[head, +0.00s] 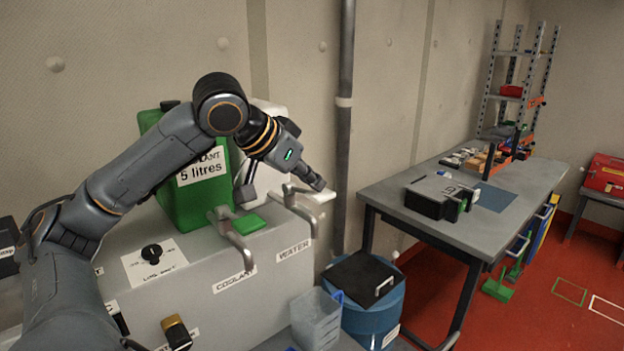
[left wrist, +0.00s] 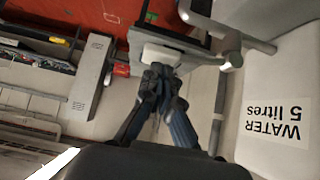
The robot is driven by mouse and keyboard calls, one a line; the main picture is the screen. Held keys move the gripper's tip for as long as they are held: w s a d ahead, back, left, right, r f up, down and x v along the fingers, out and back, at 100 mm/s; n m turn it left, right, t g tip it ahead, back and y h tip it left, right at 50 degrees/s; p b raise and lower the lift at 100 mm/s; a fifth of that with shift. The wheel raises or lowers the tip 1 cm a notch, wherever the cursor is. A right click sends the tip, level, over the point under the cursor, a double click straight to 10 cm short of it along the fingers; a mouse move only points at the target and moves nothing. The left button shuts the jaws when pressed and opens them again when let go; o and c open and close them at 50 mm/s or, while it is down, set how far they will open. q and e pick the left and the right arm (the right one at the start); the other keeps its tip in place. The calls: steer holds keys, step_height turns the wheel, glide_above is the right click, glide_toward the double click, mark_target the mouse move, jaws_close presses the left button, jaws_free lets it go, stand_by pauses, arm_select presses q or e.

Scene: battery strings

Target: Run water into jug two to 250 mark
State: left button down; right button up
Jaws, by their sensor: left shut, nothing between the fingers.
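The water tap (head: 296,203), with a white lever, sticks out above the WATER label on the grey cabinet. My left gripper (head: 317,184) is shut and empty, its fingertips at the white lever; whether they touch is unclear. In the left wrist view my shut fingertips (left wrist: 160,72) are in front of the white lever (left wrist: 165,53). A clear jug (head: 315,322) with a blue part at its rim stands below, in front of the cabinet. Its number, marks and water level cannot be read. My right gripper is not in view.
The coolant tap (head: 232,238) with a green lever is left of the water tap. A green coolant container (head: 190,208) and a white water container (left wrist: 285,115) stand on the cabinet. A blue drum (head: 372,322) with a black lid is beside the jug. A workbench (head: 400,187) stands right.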

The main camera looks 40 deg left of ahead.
mark_target(317, 203)
arm_select(q)
steer(key=shift+s+d+f+m+y, duration=0.1)
steer(key=shift+d+f+m+y, duration=0.15)
steer(key=shift+f+y, duration=0.25)
steer(key=shift+d+f+m+y, duration=0.25)
steer(key=shift+f+y, duration=0.15)
steer(key=shift+f, duration=0.1)
steer(key=f+b, duration=0.2)
steer(key=shift+d+f, duration=0.25)
steer(key=shift+f, duration=0.05)
steer(key=shift+d+f, duration=0.15)
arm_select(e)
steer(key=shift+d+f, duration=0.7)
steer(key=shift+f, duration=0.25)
arm_select(q)
steer(key=shift+f, duration=0.1)
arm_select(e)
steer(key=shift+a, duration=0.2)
arm_select(q)
steer(key=shift+s, duration=0.1)
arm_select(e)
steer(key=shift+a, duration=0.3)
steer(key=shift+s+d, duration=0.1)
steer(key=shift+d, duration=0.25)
